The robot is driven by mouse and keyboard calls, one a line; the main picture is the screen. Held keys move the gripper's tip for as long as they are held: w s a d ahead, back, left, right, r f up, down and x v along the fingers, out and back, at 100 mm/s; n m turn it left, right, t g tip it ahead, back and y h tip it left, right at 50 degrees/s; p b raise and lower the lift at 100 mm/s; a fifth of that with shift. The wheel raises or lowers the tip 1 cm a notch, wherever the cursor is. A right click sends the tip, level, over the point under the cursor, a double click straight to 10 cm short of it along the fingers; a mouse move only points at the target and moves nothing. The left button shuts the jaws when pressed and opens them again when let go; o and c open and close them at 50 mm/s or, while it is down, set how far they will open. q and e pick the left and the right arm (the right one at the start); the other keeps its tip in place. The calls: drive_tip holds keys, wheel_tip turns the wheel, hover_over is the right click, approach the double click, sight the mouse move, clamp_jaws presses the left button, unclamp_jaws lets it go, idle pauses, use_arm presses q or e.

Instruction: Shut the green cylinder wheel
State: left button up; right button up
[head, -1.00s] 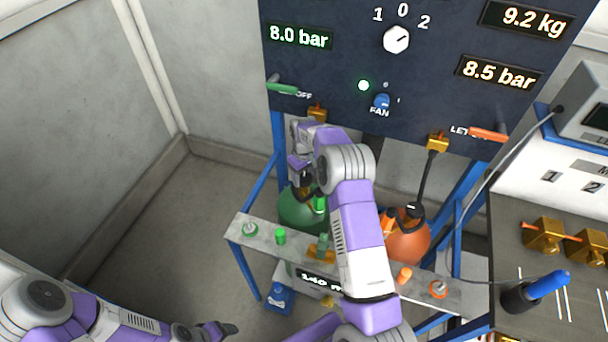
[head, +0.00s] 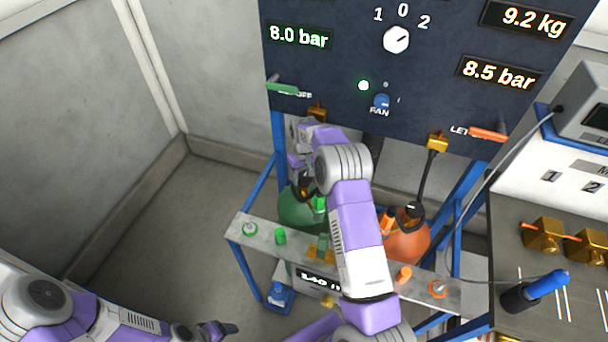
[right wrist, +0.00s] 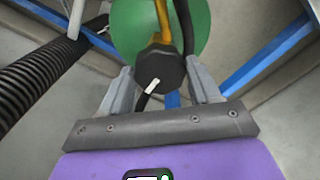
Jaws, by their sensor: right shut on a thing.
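The green cylinder (head: 297,210) stands behind the grey rail in the head view, partly covered by my right arm. Its dark wheel (right wrist: 160,70) with a white mark shows in the right wrist view, above the green cylinder top (right wrist: 197,25). My right gripper (right wrist: 160,78) has one finger on each side of the wheel and is shut on it. In the head view, my right forearm and wrist hide most of the wheel. My left gripper (head: 218,330) is low at the left, away from the cylinders; its jaws are too unclear to judge.
An orange cylinder (head: 408,243) stands to the right of my right arm. The grey rail (head: 262,237) with green and orange fittings runs in front of both. A dark panel (head: 340,60) with readouts rises behind. A dark ribbed hose (right wrist: 40,80) passes left of the gripper.

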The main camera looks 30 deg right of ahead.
sight(304, 177)
drive_tip(key=o, duration=1.1)
drive_tip(key=shift+c, duration=0.2)
drive_tip(key=shift+r+p, duration=0.45)
drive_tip(key=shift+r, duration=3.4)
